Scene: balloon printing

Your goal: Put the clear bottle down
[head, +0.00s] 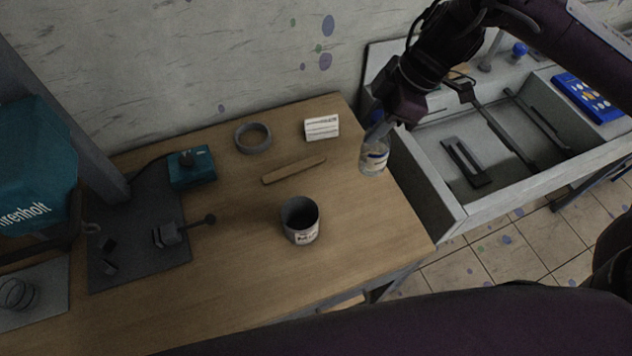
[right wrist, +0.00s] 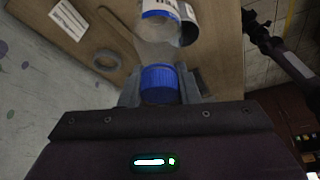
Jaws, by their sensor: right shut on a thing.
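The clear bottle (head: 374,160) has a white label and a blue cap (right wrist: 160,84). It is at the right edge of the wooden table (head: 350,225) in the head view. My right gripper (head: 380,128) is shut on the bottle at its cap end, with a fingertip on each side of the cap in the right wrist view (right wrist: 160,92). The bottle is about upright, slightly tilted in the head view. I cannot tell whether its base touches the table. My left gripper is not in view.
A dark cup (head: 300,222) with a label stands mid-table. A wooden stick (head: 294,170), grey ring (head: 253,138) and white card (head: 322,127) lie behind it. A teal box (head: 191,167) and dark mat (head: 125,260) are left. A grey walled basin (head: 440,190) adjoins right. The table's front right is clear.

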